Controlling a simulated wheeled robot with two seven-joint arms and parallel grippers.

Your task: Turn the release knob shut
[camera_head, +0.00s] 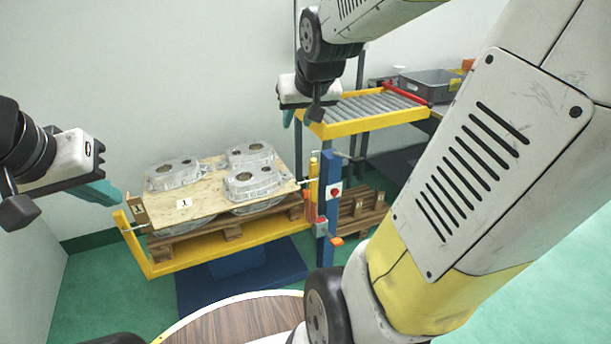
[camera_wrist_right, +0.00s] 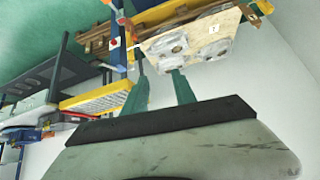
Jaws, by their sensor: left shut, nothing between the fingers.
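A small red knob on a white plate (camera_head: 335,192) sits on the blue post (camera_head: 328,215) at the right end of the yellow lift frame (camera_head: 215,252). I cannot tell whether this is the release knob or how it is turned. In the right wrist view the red knob (camera_wrist_right: 115,43) shows small, beyond my fingers. My right gripper (camera_head: 302,114) hangs above and behind the post, near the roller table, apart from the knob. Its two teal fingers (camera_wrist_right: 159,91) are spread with nothing between them. My left gripper (camera_head: 112,195) is shut and empty, left of the castings.
Several aluminium castings (camera_head: 252,183) lie on and under a plywood sheet (camera_head: 205,207) on a pallet. A yellow-edged roller table (camera_head: 375,123) with a grey bin (camera_head: 430,86) stands behind. A round wooden tabletop (camera_head: 235,322) is in front. My right arm covers the right side.

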